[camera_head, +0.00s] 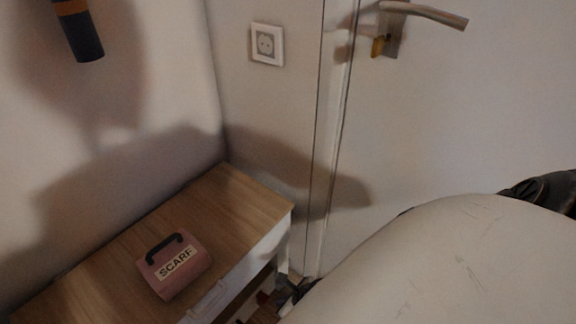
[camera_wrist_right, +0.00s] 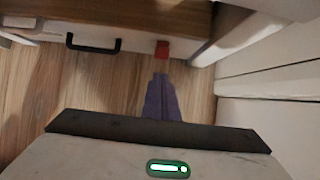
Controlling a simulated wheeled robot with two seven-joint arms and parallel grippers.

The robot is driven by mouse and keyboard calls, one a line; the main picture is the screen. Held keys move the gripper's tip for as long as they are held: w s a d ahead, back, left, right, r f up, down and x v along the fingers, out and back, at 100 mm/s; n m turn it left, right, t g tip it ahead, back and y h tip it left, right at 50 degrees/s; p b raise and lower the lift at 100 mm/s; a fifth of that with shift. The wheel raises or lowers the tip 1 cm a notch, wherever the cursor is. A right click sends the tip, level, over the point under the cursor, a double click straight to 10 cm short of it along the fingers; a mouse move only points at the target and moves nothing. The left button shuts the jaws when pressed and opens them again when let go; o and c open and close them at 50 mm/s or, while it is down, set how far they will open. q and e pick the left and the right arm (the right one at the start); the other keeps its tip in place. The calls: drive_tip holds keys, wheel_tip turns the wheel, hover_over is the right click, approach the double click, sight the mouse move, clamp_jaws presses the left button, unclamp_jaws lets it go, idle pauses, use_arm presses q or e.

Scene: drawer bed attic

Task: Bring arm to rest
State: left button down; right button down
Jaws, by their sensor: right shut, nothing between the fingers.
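My right gripper (camera_wrist_right: 161,80) shows in the right wrist view as narrow grey-purple fingers, shut together and empty. They point at a low white drawer front (camera_wrist_right: 125,42) with a black bar handle (camera_wrist_right: 93,42), above a wood floor. A small red piece (camera_wrist_right: 161,48) shows just beyond the fingertips; I cannot tell whether it touches them. In the head view a large pale part of my own body fills the lower right and the right fingers cannot be made out. My left gripper is in neither view.
A wooden-topped side table (camera_head: 225,205) stands against the wall, with a pink box (camera_head: 190,275) labelled SCARF and black-handled on it. A white door with a metal handle (camera_head: 425,14) is at the right. The table's far end is clear.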

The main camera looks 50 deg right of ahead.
drive_tip(key=r+p, duration=0.1)
drive_tip(key=r, duration=0.1)
drive_tip(key=s+r+p, duration=0.1)
drive_tip(key=r, duration=0.2)
drive_tip(key=shift+s+d+r, duration=0.1)
drive_tip(key=shift+s, duration=0.05)
